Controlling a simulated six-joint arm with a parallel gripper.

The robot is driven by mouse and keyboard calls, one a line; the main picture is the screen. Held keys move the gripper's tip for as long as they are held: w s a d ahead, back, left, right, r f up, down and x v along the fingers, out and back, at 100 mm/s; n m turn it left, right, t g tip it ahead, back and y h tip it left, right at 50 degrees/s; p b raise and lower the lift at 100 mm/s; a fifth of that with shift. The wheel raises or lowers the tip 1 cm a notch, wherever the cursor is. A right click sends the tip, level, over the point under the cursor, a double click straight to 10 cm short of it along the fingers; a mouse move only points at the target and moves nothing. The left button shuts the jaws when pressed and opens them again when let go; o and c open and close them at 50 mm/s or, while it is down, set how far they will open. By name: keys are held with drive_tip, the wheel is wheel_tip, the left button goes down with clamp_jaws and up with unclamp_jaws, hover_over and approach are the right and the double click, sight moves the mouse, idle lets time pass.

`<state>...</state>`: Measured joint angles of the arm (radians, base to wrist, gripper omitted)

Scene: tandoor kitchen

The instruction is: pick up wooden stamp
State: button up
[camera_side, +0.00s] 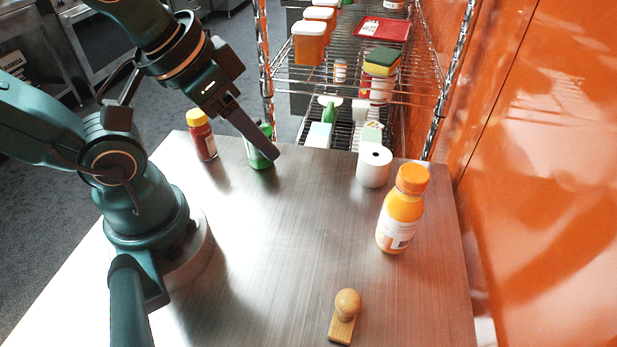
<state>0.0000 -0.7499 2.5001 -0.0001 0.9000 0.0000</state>
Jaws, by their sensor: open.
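The wooden stamp (344,317) stands upright on the steel table near its front edge, with a round knob on top of a flat base. My gripper (268,150) is open and holds nothing visible. It is above the far part of the table, in front of a green bottle that it partly hides. The stamp is well apart from it, nearer the camera and to the right.
An orange-capped juice bottle (402,208) and a white paper roll (374,166) stand on the right side. A yellow-capped red bottle (201,135) and the green bottle (262,133) stand at the far edge. The steel table (290,235) is clear in the middle. A wire shelf (350,85) stands behind.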

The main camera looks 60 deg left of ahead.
drive_tip(key=shift+o, duration=0.9)
